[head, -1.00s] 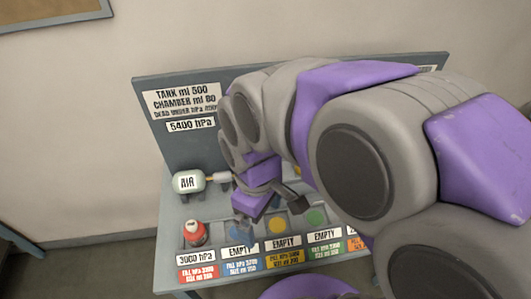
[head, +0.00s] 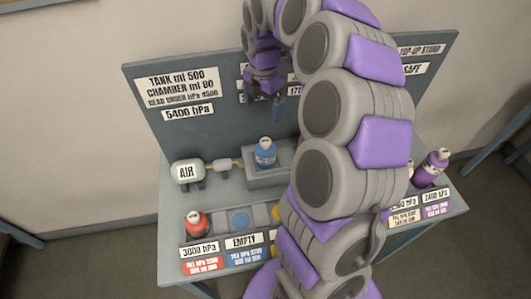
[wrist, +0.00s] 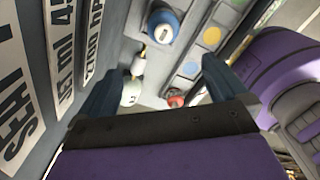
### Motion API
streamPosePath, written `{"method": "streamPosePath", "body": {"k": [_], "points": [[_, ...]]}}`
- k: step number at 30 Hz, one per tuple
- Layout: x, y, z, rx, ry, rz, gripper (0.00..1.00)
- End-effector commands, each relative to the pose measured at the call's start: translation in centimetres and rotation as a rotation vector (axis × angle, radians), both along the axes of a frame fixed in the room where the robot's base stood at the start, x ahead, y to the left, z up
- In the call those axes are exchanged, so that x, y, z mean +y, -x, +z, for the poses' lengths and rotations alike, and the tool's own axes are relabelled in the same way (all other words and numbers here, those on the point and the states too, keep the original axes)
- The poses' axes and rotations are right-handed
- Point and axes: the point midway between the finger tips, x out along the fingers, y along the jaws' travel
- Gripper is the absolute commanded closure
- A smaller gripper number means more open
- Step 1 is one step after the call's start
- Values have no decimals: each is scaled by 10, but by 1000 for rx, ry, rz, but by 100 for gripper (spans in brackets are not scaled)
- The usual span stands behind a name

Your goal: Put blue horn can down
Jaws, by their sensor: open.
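The blue horn can (head: 265,153) stands upright on a raised grey block (head: 268,179) at the middle of the stand. It also shows in the wrist view (wrist: 163,27), near the top. My gripper (head: 264,98) is open and empty, above the can and close to the back panel. A clear gap lies between its fingers and the can. In the wrist view the two fingers (wrist: 158,88) are spread apart with nothing between them. A round blue spot (head: 240,220) in the front row is bare, with an EMPTY label below it.
A red can (head: 196,224) stands front left, and a purple can (head: 433,165) stands at the right. The white AIR tank (head: 187,172) sits left of the block. The labelled back panel (head: 190,135) rises behind. My arm hides much of the stand's right half.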

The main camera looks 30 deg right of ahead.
Motion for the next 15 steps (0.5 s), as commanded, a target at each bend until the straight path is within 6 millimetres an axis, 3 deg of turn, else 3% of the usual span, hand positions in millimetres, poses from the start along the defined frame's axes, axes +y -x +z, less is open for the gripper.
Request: {"method": "streamPosePath", "body": {"k": [5, 15], "points": [[-6, -3, -16, 5, 4, 32, 0], [-5, -2, -82, 4, 3, 31, 0]]}}
